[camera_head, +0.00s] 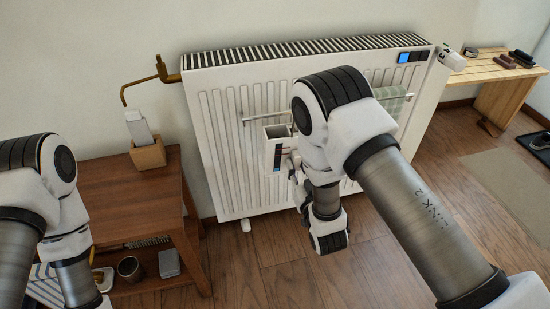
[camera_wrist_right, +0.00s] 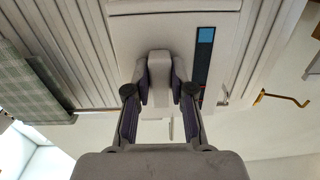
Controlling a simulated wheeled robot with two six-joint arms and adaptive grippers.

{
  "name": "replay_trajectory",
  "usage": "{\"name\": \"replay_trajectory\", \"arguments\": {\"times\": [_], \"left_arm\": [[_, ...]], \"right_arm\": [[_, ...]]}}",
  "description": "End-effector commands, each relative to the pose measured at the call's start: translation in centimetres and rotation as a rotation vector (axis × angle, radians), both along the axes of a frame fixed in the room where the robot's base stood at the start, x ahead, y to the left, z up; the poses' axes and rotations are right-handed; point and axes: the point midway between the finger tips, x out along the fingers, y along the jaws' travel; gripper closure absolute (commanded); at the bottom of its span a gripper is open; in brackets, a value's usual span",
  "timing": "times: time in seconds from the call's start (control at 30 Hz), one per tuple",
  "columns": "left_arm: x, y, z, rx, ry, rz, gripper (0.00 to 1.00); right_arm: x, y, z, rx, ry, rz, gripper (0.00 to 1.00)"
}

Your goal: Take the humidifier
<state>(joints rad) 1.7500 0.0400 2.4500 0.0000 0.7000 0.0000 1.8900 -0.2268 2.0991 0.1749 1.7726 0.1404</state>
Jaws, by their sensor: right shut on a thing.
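The humidifier (camera_head: 277,148) is a white box with an open top and a dark strip with a blue patch on its front. It hangs against the front of the white radiator. In the right wrist view the humidifier (camera_wrist_right: 172,32) shows upside down, with a pale block standing out from its face. My right gripper (camera_head: 294,168) is at the humidifier's right side, partly hidden by its own arm. In the wrist view the right gripper's fingers (camera_wrist_right: 160,88) are shut on that block from both sides. My left arm shows at the left edge, but its gripper does not.
The radiator (camera_head: 222,120) has a towel (camera_head: 393,97) on its rail at the right. A brown side table (camera_head: 125,190) with a box (camera_head: 148,153) stands left. A brass hook-like pipe (camera_head: 150,80) juts out beside the radiator. A wooden bench (camera_head: 490,70) is far right. The floor in front is clear.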

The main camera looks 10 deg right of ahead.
Motion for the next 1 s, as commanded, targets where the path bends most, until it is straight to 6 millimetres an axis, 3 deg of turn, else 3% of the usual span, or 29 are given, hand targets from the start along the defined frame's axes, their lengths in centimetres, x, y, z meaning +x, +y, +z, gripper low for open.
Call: {"name": "replay_trajectory", "arguments": {"times": [0.6,1.0], "left_arm": [[0.0,0.0,1.4,0.0,0.0,0.0,0.6],[0.0,0.0,1.9,0.0,0.0,0.0,0.6]], "right_arm": [[-5.3,-0.2,0.1,0.0,-0.001,0.001,1.0],[-5.6,-0.2,0.7,0.0,-0.004,0.001,1.0]]}}
